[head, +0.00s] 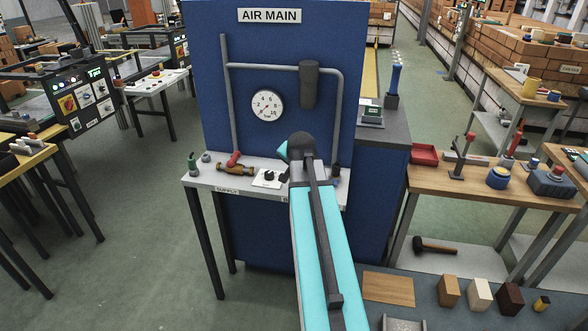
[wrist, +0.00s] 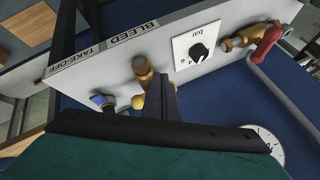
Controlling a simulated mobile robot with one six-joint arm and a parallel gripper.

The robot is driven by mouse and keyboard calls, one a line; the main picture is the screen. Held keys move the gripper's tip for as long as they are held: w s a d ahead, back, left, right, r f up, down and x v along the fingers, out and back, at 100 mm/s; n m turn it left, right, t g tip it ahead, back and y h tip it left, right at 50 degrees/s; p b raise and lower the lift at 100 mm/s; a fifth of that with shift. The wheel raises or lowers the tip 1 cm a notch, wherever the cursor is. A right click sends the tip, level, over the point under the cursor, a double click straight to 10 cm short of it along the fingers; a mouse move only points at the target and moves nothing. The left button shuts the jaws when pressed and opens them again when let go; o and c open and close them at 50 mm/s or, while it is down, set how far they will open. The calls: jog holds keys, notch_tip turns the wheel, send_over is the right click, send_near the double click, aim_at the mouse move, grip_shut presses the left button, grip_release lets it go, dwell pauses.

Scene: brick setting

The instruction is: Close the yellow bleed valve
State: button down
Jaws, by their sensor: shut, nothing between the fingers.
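The bleed valve shows in the wrist view as a yellow-brass fitting (wrist: 142,68) on the pale shelf front, near the BLEED label. My gripper (wrist: 164,82) is shut and empty, its dark fingers right beside the fitting. The fingers hide part of the valve, so its handle position is unclear, and I cannot tell whether they touch it. In the head view my cyan arm hides the valve and the gripper's fingers.
A red-handled brass supply valve (head: 235,165) and a black regulator knob (wrist: 198,52) share the shelf (head: 215,180). A blue-handled take-off fitting (wrist: 101,100) is close by. The gauge (head: 267,106) hangs on the blue panel (head: 215,60). A wooden bench (head: 450,185) stands at right.

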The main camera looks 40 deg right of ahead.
jog(key=s+a+r+b, duration=0.2)
jog(key=a+r, duration=0.3)
jog(key=r, duration=0.3)
jog(key=shift+s+a, duration=0.15)
jog(key=shift+a, duration=0.15)
dwell(0.4)
